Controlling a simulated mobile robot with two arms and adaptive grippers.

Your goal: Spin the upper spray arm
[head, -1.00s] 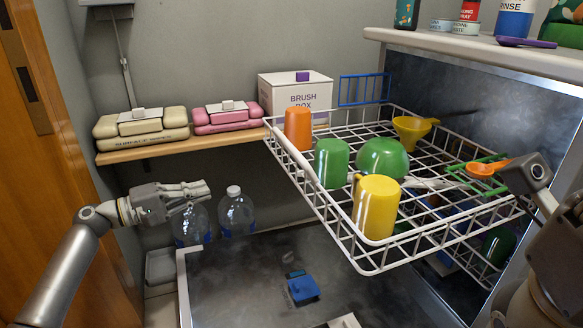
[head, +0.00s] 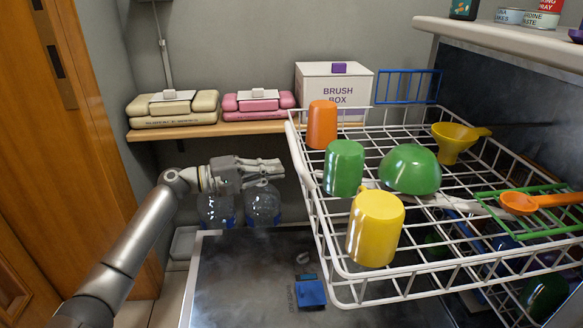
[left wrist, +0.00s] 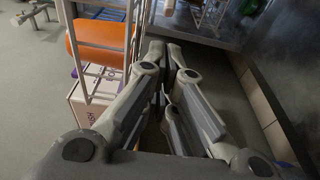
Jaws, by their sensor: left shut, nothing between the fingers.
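The upper spray arm (head: 436,201) is a pale bar seen through the wires of the white upper rack (head: 345,285). Most of it is hidden by the rack and the dishes. My left gripper (head: 278,168) is shut and empty, left of the rack and apart from it, pointing right. It overlaps the tops of two clear bottles in the head view. In the left wrist view my left gripper's fingers (left wrist: 170,95) are close together with nothing held. My right gripper is out of view.
The rack holds an orange cup (head: 322,124), a green cup (head: 343,168), a yellow mug (head: 375,228), a green bowl (head: 410,170), a yellow funnel (head: 455,141) and an orange ladle (head: 540,202). The lowered door (head: 235,285) lies below. A brush box (head: 334,92) stands on the shelf.

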